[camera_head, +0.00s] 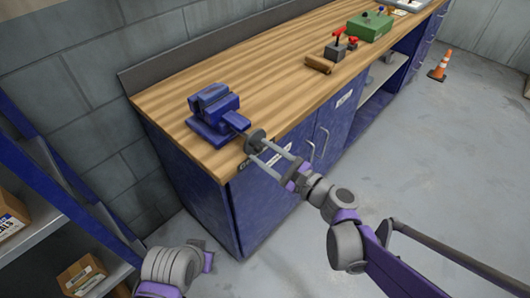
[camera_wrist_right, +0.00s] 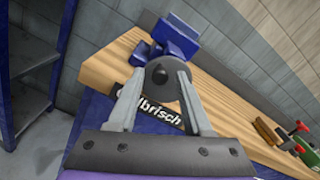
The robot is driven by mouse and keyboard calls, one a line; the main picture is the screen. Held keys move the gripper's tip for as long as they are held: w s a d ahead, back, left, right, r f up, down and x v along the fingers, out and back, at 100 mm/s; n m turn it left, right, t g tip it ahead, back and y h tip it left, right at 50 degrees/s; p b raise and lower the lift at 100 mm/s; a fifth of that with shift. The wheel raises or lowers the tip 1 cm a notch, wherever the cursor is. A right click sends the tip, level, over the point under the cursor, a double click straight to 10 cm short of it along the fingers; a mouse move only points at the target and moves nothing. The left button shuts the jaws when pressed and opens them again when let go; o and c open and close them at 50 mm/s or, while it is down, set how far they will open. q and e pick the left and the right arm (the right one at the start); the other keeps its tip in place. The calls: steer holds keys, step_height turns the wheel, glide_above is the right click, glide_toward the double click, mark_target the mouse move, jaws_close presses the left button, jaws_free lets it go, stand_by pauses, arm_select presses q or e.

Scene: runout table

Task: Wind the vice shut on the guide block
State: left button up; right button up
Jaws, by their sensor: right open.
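The blue vice (camera_head: 212,108) is mounted at the near left corner of the wooden workbench, and it also shows in the right wrist view (camera_wrist_right: 178,37). Its dark round handwheel (camera_head: 256,139) sticks out past the bench's front edge; in the wrist view the handwheel (camera_wrist_right: 159,73) appears between my fingertips. My right gripper (camera_head: 257,148) is open, its two fingers reaching to either side of the wheel; I cannot tell whether they touch it. I cannot make out a guide block between the jaws. My left arm shows at the bottom left, its gripper fingers out of sight.
The workbench top (camera_head: 275,65) is clear beside the vice. A blue shelf rack (camera_head: 45,170) stands left. An orange cone (camera_head: 440,66) is on the floor.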

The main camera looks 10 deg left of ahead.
steer(key=n, duration=0.4)
steer(key=shift+p, duration=0.3)
steer(key=n, duration=0.3)
steer(key=n+p, duration=0.1)
steer(key=n, duration=0.6)
steer(key=shift+n, duration=0.3)
steer(key=n+p, duration=0.1)
steer(key=n, duration=0.9)
steer(key=shift+n+p, duration=0.3)
steer(key=shift+p, duration=0.1)
jaws_close()
